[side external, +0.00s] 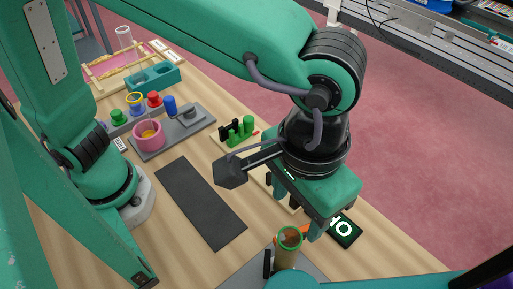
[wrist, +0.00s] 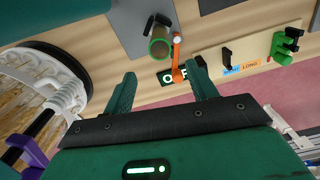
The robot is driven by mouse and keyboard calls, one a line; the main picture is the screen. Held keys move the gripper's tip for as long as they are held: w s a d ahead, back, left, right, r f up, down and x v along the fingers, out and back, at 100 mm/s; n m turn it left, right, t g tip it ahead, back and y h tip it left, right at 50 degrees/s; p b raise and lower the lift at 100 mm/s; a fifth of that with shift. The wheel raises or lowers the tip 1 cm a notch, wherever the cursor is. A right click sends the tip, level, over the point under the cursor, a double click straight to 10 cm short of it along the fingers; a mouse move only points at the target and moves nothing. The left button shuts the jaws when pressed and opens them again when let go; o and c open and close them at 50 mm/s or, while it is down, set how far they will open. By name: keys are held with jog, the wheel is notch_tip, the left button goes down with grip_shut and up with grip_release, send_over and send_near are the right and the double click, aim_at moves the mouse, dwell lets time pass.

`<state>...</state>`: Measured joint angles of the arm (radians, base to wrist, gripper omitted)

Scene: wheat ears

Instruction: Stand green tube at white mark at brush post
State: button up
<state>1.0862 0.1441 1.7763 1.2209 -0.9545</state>
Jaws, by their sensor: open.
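A tube with a green rim (side external: 288,237) and a brownish see-through body stands upright beside a short black post (side external: 267,264). The tube (wrist: 160,47) and the black post (wrist: 148,25) also show in the wrist view, on a grey plate. My gripper (side external: 297,212) is open and empty, with its fingers apart above the table behind the tube. In the wrist view the tube is beyond the gap between my fingertips (wrist: 163,76). An orange piece with a white tip (wrist: 177,58) lies right beside the tube. I cannot identify the white mark or brush post for certain.
A black display (side external: 344,229) with white digits lies near my gripper. A board with green pieces (side external: 240,131) and black blocks is farther back. A grey tray holds a pink cup (side external: 149,136). A dark mat (side external: 201,204) is bare. A large black-rimmed round object (wrist: 45,80) is left in the wrist view.

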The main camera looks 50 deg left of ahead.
dwell(0.4)
jog(key=w+a+r+t, duration=0.1)
jog(key=w+a, duration=0.1)
jog(key=a, duration=0.7)
jog(key=w+a+r+n+t+h, duration=0.1)
jog(key=w+a, duration=0.2)
jog(key=a, duration=0.5)
jog(key=w+a+r+t, duration=0.2)
jog(key=a, duration=0.7)
jog(key=s+a+f+t+y, duration=0.1)
jog(key=s+a+f, duration=0.1)
jog(key=a, duration=0.8)
jog(key=shift+s+f+n+t, duration=0.15)
jog(key=shift+s+n+t, duration=0.15)
jog(key=shift+s, duration=0.5)
jog(key=shift+c, duration=0.8)
